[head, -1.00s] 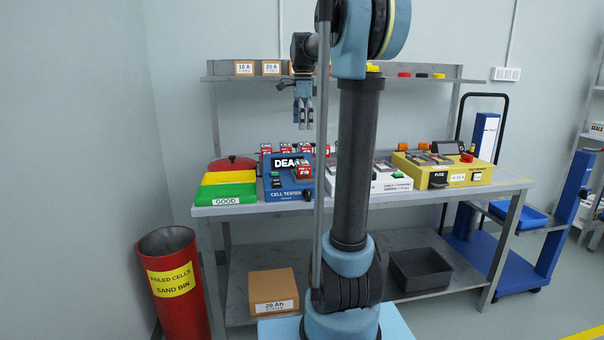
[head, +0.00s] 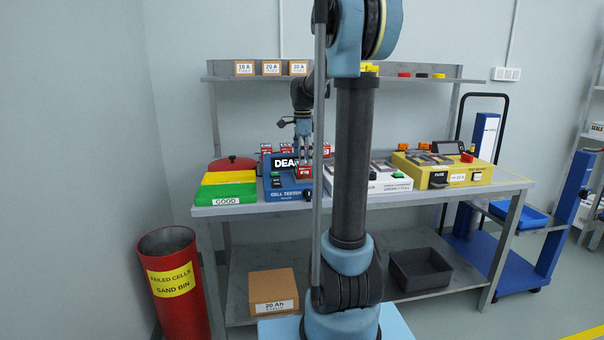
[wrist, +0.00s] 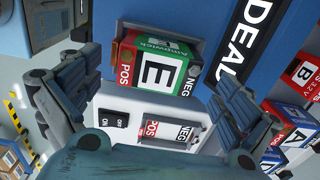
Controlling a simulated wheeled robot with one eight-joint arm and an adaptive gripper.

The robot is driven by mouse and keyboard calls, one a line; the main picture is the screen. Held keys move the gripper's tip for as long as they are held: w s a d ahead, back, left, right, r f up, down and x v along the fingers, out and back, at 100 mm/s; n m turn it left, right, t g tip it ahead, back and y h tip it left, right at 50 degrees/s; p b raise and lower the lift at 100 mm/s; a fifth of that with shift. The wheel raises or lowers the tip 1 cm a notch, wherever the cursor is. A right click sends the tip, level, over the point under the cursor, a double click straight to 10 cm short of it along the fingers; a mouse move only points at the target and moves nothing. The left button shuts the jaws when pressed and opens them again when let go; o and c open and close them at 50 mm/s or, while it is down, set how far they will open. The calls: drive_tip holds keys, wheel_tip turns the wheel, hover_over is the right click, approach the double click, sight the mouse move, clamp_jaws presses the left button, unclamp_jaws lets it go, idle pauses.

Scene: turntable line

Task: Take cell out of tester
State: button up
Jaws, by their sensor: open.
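The blue cell tester (head: 290,193) stands on the bench, and its display reads "DEA" in the head view, the rest covered by my arm, and "DEAD" in the wrist view. A red, white and green cell marked E (wrist: 158,72) sits in the tester, with POS at the left end and NEG at the right. It shows small and red in the head view (head: 303,173). My gripper (head: 304,158) is open and points down just above the cell. In the wrist view its fingers stand wide apart on either side of the cell, with a gap around it.
Several other cells (wrist: 300,80) stand at the tester's back right. A green and yellow GOOD tray (head: 225,190) is left of the tester, and a red lidded pot (head: 233,164) behind it. A white unit (head: 375,183) stands close on the right. A red failed-cells bin (head: 172,280) stands on the floor.

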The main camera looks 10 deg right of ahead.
drive_tip(key=shift+f, duration=1.05)
drive_tip(key=c, duration=1.6)
drive_tip(key=shift+r, duration=0.15)
